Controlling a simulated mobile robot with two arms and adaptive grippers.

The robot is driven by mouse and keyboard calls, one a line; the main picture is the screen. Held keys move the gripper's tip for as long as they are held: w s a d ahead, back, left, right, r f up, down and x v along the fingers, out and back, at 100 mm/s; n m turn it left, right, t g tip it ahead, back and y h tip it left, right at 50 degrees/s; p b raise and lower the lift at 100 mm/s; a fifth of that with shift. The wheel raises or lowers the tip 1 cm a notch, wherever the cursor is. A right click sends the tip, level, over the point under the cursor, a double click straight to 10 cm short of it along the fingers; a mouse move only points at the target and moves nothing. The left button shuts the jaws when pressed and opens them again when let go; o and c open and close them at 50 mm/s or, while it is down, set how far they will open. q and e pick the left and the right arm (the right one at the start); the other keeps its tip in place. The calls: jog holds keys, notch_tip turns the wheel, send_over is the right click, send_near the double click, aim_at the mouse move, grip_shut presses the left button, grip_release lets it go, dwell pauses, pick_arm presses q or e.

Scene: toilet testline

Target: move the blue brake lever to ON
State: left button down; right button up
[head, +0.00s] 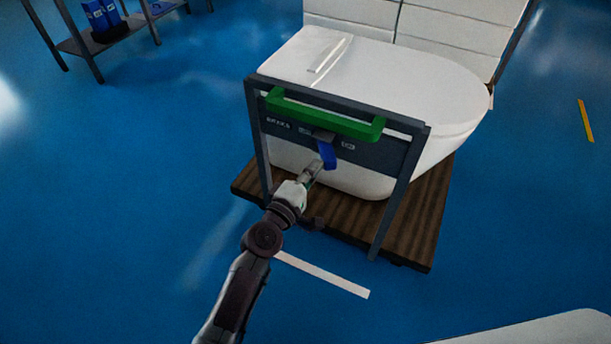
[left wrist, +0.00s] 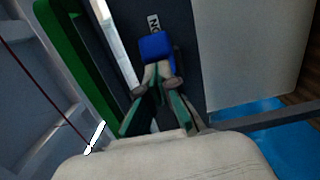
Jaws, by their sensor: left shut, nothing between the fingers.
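The blue brake lever (head: 328,155) hangs from a dark mount on the grey panel (head: 385,155) of the cart, below the green handle (head: 325,114). Its lower end points down and slightly right in the head view. Small white labels flank the mount. In the left wrist view the ON label (left wrist: 153,23) shows just beyond the blue lever (left wrist: 156,47). My left gripper (head: 313,166) is shut and empty, with its fingertips (left wrist: 158,72) right at the lever's near end; I cannot tell whether they touch. My right gripper is out of view.
A white toilet (head: 400,80) sits on the cart's brown wooden base (head: 415,225), behind the grey frame. A shelf (head: 125,25) with blue items stands at the top left. The blue floor is clear to the left.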

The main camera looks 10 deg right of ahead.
pick_arm(q)
jog(key=v, duration=1.2)
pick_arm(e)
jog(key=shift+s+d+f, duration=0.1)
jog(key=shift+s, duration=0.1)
